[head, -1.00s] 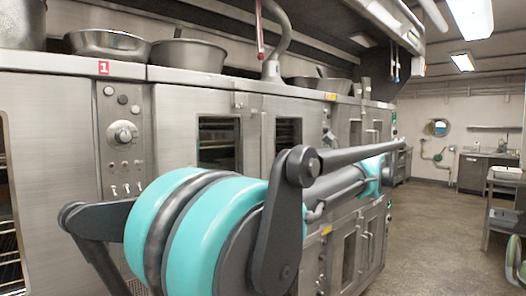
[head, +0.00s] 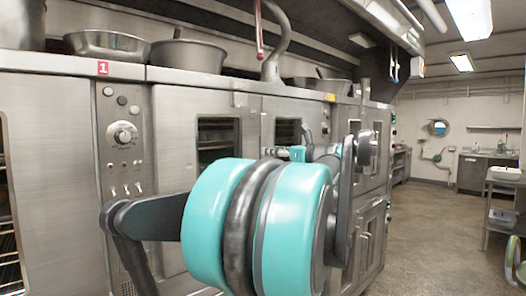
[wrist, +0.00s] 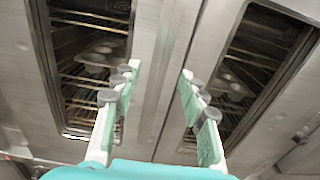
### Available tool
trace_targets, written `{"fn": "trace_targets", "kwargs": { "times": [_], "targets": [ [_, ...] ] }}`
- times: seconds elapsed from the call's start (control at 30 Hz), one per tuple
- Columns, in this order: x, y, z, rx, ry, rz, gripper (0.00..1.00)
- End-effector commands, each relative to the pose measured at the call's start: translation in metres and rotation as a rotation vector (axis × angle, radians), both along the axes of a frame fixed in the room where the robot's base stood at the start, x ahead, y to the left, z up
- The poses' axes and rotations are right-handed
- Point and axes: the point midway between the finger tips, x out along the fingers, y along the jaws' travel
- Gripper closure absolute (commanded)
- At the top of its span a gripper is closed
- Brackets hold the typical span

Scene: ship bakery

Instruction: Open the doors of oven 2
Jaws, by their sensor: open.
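A pair of steel oven doors with dark windows, the left door (head: 172,125) and the right door (head: 257,110), stands shut in the middle of the head view. In the wrist view the left window (wrist: 85,60) and right window (wrist: 245,65) show racks inside, with a narrow seam between the doors. My gripper (wrist: 158,72) is open and empty, its fingers pointing at the doors, one on each side of the seam. I cannot tell whether the fingertips touch. In the head view my arm hides the lower doors and most of the gripper. No number 2 is readable.
A red label 1 (head: 103,68) sits above a control panel (head: 123,135) at the left. Metal pans (head: 187,55) stand on top of the ovens. More ovens (head: 372,150) continue to the right, beside open floor (head: 430,230).

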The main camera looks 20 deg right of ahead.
Motion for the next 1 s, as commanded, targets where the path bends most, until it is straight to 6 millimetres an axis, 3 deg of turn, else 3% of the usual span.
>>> {"fn": "trace_targets", "kwargs": {
  "times": [0.33, 0.77, 1.0],
  "targets": [
    [0.048, 0.018, 0.000, 0.000, 0.000, 0.002, 0.58],
    [0.057, 0.021, 0.000, 0.000, 0.000, -0.001, 0.58],
    [0.057, 0.021, 0.000, 0.000, 0.000, 0.000, 0.85]
  ]
}}
